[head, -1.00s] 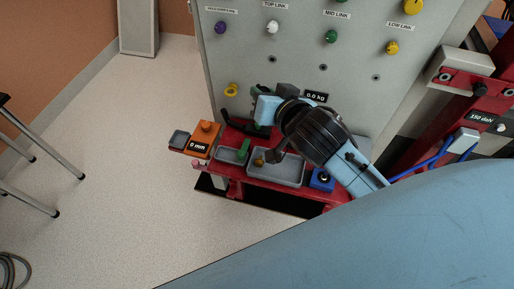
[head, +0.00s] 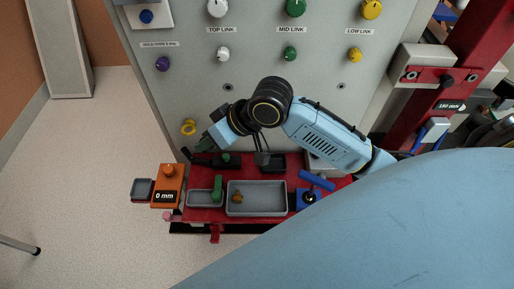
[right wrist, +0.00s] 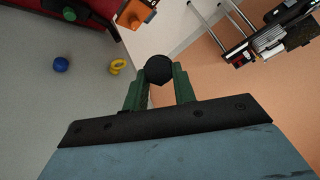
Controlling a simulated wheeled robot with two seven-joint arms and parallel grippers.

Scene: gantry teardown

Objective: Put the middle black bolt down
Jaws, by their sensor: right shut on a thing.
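The black bolt (right wrist: 158,69) shows its round dark head in the right wrist view, held between the green fingertips of my right gripper (right wrist: 159,84). In the head view my right gripper (head: 205,143) hangs at the left end of the red bench, in front of the grey panel. The bolt is too small and covered to make out in the head view. My left gripper is not in view.
The red bench (head: 262,219) carries a large grey tray (head: 262,211) with a small brass-coloured piece (head: 238,196), a smaller grey tray (head: 199,204) with a green piece (head: 217,187), an orange gauge (head: 168,180) and a blue block (head: 304,201). A yellow ring (head: 188,127) is on the panel (head: 255,135).

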